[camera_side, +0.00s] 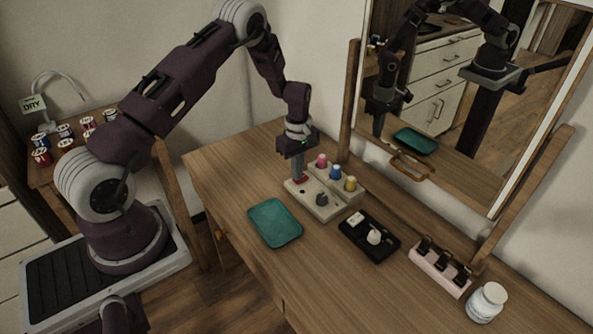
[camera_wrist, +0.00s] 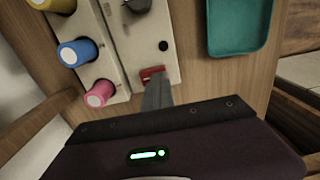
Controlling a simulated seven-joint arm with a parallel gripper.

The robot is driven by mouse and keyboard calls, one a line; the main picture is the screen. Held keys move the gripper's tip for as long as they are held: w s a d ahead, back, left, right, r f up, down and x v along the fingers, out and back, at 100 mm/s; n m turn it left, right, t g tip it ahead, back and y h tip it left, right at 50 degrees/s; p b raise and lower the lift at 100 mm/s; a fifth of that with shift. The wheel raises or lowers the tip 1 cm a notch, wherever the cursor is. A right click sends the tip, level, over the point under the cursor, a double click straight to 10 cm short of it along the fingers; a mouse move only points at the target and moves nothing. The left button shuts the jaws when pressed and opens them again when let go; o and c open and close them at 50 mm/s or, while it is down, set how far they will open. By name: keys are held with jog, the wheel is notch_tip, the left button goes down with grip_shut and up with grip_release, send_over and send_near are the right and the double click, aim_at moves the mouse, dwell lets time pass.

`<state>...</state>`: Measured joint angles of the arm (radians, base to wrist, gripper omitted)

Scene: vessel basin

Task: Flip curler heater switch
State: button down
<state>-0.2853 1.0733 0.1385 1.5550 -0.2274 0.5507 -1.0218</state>
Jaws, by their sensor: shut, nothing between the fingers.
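The curler heater (camera_side: 319,201) is a cream box on the wooden dresser, with pink, blue and yellow curlers standing along its back. Its red switch (camera_wrist: 152,72) shows in the wrist view at the end of the box, beside a small black round part (camera_wrist: 163,45). A dark knob (camera_side: 321,200) sits on its front right. My gripper (camera_wrist: 157,84) is shut and empty, pointing down with its fingertips right at the red switch. I cannot tell whether they touch it. In the side view the fingers partly hide the switch.
A teal tray (camera_side: 274,223) lies left of the heater. A black tray (camera_side: 369,236) with small white items lies to its right, then a pink holder (camera_side: 440,267) and a white jar (camera_side: 486,302). A mirror (camera_side: 470,110) stands behind.

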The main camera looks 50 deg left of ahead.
jog(key=shift+w+d+f, duration=0.1)
jog(key=shift+w+f, duration=0.15)
jog(key=shift+w, duration=0.15)
jog(key=shift+r, duration=0.2)
notch_tip(320, 180, up, 14)
jog(key=shift+s, duration=0.45)
jog(key=shift+r, duration=0.1)
jog(key=s+d+r+m+t, duration=0.1)
jog(key=s+d+r+m, duration=0.3)
jog(key=r, duration=0.4)
jog(key=s+d+r+m+t, duration=0.1)
jog(key=s+d+r+m, duration=0.3)
jog(key=r, duration=0.4)
jog(key=s+d+r+m+t, duration=0.1)
jog(key=s+d+m, duration=0.3)
jog(key=s, duration=0.6)
jog(key=s+d+r+m+t, duration=0.2)
jog(key=s+d+m, duration=0.2)
jog(key=s, duration=0.7)
jog(key=shift+d+m+t, duration=0.35)
jog(key=shift+m+t, duration=0.05)
jog(key=shift+m, duration=0.6)
